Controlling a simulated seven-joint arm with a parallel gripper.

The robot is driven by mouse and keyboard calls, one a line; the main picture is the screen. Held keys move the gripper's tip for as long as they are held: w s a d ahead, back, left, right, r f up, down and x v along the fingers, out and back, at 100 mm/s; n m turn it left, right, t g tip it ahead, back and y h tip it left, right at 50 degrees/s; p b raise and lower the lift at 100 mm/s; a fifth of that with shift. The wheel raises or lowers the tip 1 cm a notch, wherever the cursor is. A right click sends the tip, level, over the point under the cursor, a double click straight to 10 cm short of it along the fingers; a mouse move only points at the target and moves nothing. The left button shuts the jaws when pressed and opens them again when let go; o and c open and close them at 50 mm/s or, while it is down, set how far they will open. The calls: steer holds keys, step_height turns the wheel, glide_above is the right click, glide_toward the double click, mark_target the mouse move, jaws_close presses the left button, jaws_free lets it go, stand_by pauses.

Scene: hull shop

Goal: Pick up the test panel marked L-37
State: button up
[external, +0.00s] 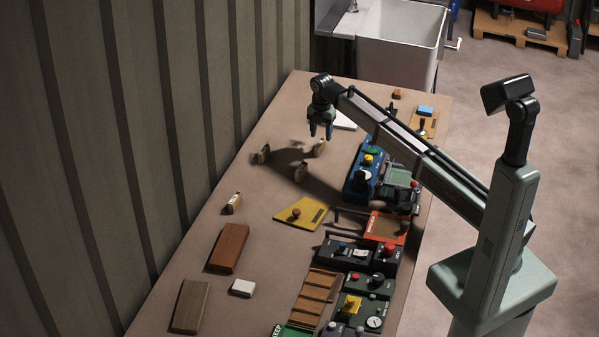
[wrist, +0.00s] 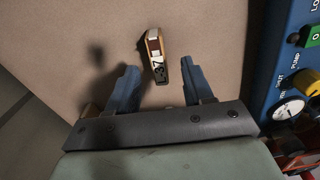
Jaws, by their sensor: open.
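The panel marked L-37 (wrist: 158,66) is a small, narrow wooden piece with a pale label in black letters. In the wrist view it lies just ahead of and between my fingertips, apart from both. In the external view it appears to be the small wooden piece (external: 319,148) just below my gripper (external: 321,131). My gripper, with blue fingers, is open and empty above the table; its fingers also show in the wrist view (wrist: 158,80).
Similar wooden pieces stand nearby at the left (external: 262,154), in front (external: 300,172) and farther forward (external: 232,203). A blue control box (external: 357,185) stands close on the right. A yellow plate (external: 302,213) lies in front. The corrugated wall borders the table's left.

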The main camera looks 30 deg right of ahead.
mark_target(320, 143)
steer(key=shift+a+f, duration=0.15)
steer(key=shift+f, duration=1.2)
steer(key=shift+a+f, duration=0.15)
steer(key=shift+f, duration=1.2)
jaws_close()
